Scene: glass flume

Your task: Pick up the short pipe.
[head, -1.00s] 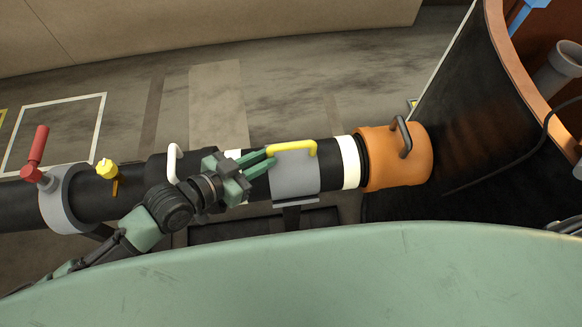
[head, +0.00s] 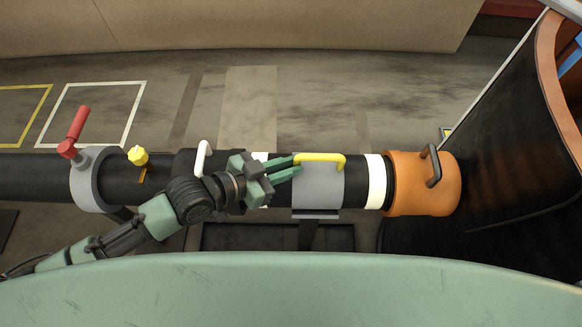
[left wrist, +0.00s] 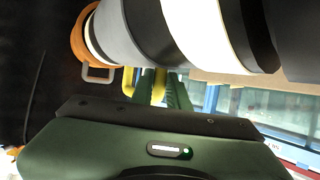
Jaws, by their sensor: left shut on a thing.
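The short pipe (head: 318,187) is a grey-banded black section with white rings at both ends, lying level in the pipe line. Its yellow handle (head: 325,157) stands on top. My left gripper (head: 297,166) comes in from the left, its green fingers shut on the left end of this handle. In the left wrist view the pipe's grey band (left wrist: 130,32) fills the upper part, and the yellow handle (left wrist: 158,86) shows between the green fingers. The exact contact is partly hidden. My right gripper is not in view.
An orange collar (head: 420,185) with a dark handle joins the right end to a large black curved wall (head: 510,150). On the left are a grey clamp with a red lever (head: 73,132), a yellow knob (head: 138,155) and a white handle (head: 203,158). Floor behind is clear.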

